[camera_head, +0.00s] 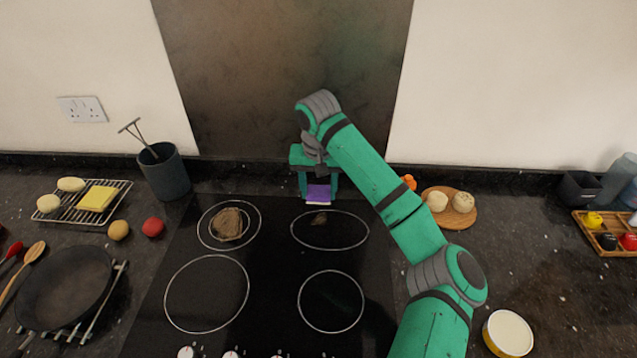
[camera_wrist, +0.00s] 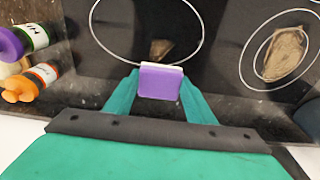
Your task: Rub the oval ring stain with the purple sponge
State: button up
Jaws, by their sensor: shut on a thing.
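My gripper (camera_head: 318,190) is shut on the purple sponge (camera_head: 318,194), near the back edge of the black hob (camera_head: 277,270). The sponge, purple with a pale layer, also shows in the wrist view (camera_wrist: 160,82) between the fingers (camera_wrist: 160,84). A small brown stain (camera_head: 320,218) lies inside the oval ring (camera_head: 330,248), near its back edge. I cannot tell whether the sponge touches the surface.
A larger brown stain (camera_head: 228,225) lies in the round ring to the left. A dark utensil pot (camera_head: 165,172) stands left of the hob. A board with pale buns (camera_head: 447,218) sits to the right. Bottles with purple and orange caps (camera_wrist: 18,90) lie near my gripper in the wrist view.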

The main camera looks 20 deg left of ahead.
jog(key=shift+r, duration=1.15)
jog(key=shift+w, duration=0.15)
jog(key=shift+a, duration=0.2)
jog(key=shift+s+d, duration=0.1)
jog(key=shift+s, duration=0.1)
